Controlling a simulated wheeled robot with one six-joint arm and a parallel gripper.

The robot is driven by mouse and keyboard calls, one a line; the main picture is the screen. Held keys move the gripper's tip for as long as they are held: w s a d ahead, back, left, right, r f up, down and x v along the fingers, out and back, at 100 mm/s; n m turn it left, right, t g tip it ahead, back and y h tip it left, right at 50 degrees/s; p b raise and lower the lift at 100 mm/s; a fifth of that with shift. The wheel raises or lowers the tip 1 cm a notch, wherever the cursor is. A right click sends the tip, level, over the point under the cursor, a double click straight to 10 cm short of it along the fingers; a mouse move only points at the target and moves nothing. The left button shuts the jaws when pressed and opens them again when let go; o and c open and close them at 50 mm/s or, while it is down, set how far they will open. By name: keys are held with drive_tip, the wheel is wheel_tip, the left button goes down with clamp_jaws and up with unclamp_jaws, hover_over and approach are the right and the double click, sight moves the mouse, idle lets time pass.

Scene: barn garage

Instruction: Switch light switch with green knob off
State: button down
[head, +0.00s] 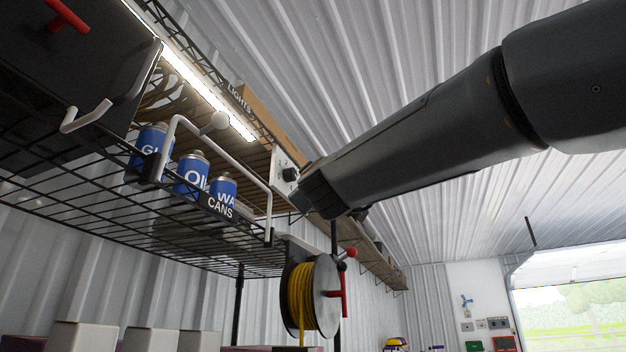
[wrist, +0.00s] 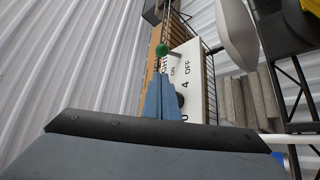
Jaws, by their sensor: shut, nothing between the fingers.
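The white switch panel (wrist: 193,62) shows in the wrist view, with printed letters including ON and OFF. The green knob (wrist: 161,49) is at the panel's far edge, just beyond my blue fingertips. My gripper (wrist: 160,82) is shut and empty, pointing at the green knob. Whether the fingertips touch the knob I cannot tell. A dark round knob (wrist: 180,100) sits on the panel right of my fingers. In the head view the panel (head: 279,183) is partly hidden behind my gripper's dark end, and the green knob is not visible.
A wire shelf with blue cans (head: 191,177) is left of my arm. A white bent rail (head: 236,160) runs in front of the cans. A yellow cable reel (head: 314,296) hangs below. A lit lamp strip (head: 207,82) runs above. The space right of the reel looks open.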

drive_tip(key=p+x, duration=0.2)
drive_tip(key=x, duration=0.7)
drive_tip(key=shift+p, duration=0.35)
drive_tip(key=shift+d+f, duration=0.1)
drive_tip(key=shift+d, duration=0.05)
